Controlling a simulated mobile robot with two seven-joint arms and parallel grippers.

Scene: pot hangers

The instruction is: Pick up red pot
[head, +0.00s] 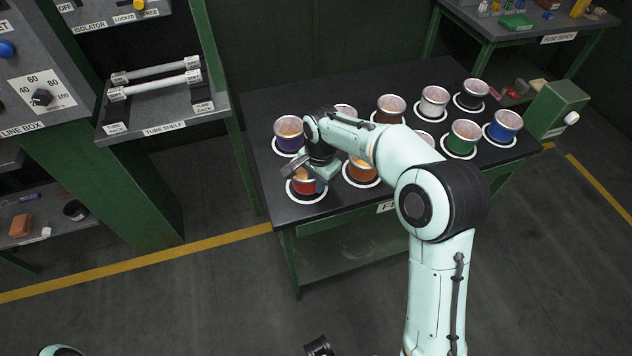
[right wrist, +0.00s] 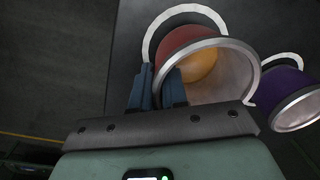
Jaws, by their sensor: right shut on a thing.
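The red pot (head: 308,189) stands at the front left corner of the dark table, over a white ring. It has a pale metal rim and an orange inside; it also shows in the right wrist view (right wrist: 179,38). My right gripper (head: 301,170) reaches it from above and is shut on its rim wall. In the right wrist view the two dark fingers (right wrist: 158,88) are at the left part of the rim. My arm and gripper hide part of the pot in the head view. My left gripper cannot be made out.
A purple pot (head: 289,136) stands behind the red one, and an orange pot (head: 362,170) stands to its right. Several other pots fill the table (head: 262,105) further right. A tube shelf (head: 165,121) stands to the left. Open floor lies in front.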

